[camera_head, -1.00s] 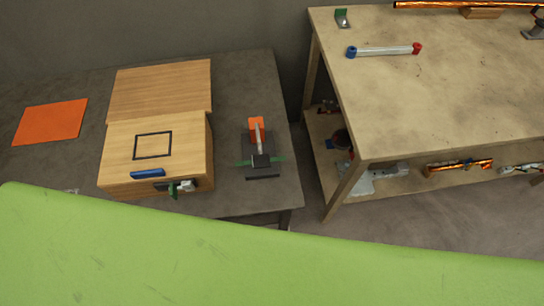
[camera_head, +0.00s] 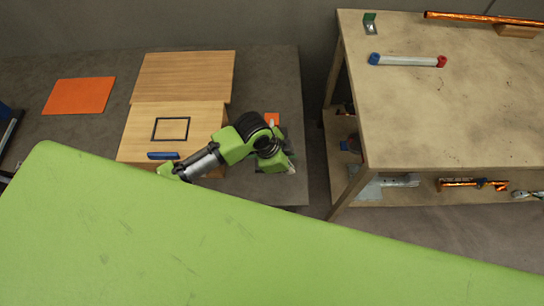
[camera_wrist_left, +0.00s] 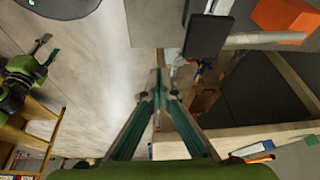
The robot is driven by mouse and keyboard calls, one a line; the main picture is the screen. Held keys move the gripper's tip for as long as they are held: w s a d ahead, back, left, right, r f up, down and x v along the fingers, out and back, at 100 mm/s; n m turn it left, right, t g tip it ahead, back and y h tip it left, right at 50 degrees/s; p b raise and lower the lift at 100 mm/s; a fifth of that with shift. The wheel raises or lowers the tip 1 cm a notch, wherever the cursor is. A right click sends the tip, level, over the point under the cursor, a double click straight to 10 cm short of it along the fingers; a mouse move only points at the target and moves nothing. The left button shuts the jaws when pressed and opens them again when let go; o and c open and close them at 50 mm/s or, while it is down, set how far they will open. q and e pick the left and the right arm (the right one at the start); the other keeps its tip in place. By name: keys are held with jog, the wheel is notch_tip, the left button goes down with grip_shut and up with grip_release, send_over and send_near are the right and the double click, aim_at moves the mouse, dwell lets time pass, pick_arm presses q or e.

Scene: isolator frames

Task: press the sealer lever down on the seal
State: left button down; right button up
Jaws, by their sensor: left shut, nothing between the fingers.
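The sealer is mostly hidden behind my left arm in the head view; its orange part (camera_head: 271,119) shows just beyond the arm. My left gripper (camera_head: 281,163) is over the near part of the sealer there. In the left wrist view, my left gripper (camera_wrist_left: 160,85) is shut and empty, its green fingers meeting at the tips. A dark flat pad (camera_wrist_left: 208,37), a pale bar (camera_wrist_left: 262,39) and an orange block (camera_wrist_left: 285,17) lie beyond the fingertips, toward the upper right. The fingertips look apart from the pad.
The wooden box (camera_head: 140,125) with a blue handle (camera_head: 163,155) stands left of the sealer, under my arm. An orange sheet (camera_head: 79,95) lies farther left. A workbench (camera_head: 455,120) stands to the right across a gap, with a capped clear tube (camera_head: 408,61) on top.

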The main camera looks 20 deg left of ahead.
pick_arm(q)
jog(key=w+a+r+m, duration=0.1)
jog(key=a+r+m, duration=0.1)
jog(key=w+a+r+m+g+y+p, duration=0.1)
jog(key=a+r+m, duration=0.1)
jog(key=r, duration=0.1)
jog(key=w+a+r+m+g+y, duration=0.1)
jog(key=a+r+m, duration=0.1)
jog(key=m, duration=0.1)
jog(key=shift+a+r, duration=0.3)
jog(key=shift+a, duration=0.05)
jog(key=shift+a+r, duration=0.15)
jog(key=shift+a, duration=0.2)
jog(key=f+b, duration=0.4)
jog(key=b, duration=0.1)
jog(key=f+b, duration=0.2)
jog(key=f, duration=0.1)
jog(key=shift+d+b, duration=0.3)
jog(key=shift+d, duration=0.05)
jog(key=shift+s, duration=0.1)
